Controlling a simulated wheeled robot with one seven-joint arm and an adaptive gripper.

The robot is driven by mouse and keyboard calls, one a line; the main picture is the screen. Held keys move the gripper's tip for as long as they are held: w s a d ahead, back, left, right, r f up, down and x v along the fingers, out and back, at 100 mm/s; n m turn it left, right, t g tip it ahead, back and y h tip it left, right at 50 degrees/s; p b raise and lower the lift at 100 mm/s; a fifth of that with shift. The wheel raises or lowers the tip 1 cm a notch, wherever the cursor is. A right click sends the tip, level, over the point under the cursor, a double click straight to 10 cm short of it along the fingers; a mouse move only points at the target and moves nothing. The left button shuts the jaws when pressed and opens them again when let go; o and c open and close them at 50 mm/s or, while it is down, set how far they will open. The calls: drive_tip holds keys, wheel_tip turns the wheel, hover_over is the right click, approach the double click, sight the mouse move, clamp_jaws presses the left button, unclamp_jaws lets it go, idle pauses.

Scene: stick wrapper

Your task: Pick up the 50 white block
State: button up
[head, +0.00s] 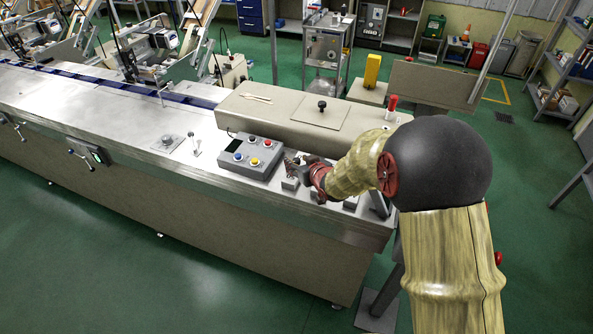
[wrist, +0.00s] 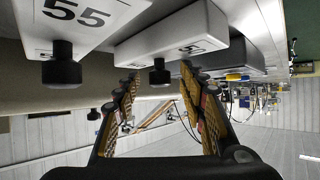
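In the wrist view, a white block (wrist: 150,45) with a black knob (wrist: 160,76) lies ahead of my gripper (wrist: 157,80). In the head view, my gripper (head: 303,165) is low over the machine top, near a small grey-white block (head: 290,183).
A grey control box (head: 251,156) with coloured buttons stands just left of my gripper. A beige raised housing (head: 300,118) lies behind it. More small blocks (head: 350,202) are partly hidden by my arm. The metal top (head: 120,110) farther left is mostly clear.

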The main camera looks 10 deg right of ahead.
drive_tip(key=shift+c, duration=1.1)
drive_tip(key=c, duration=0.8)
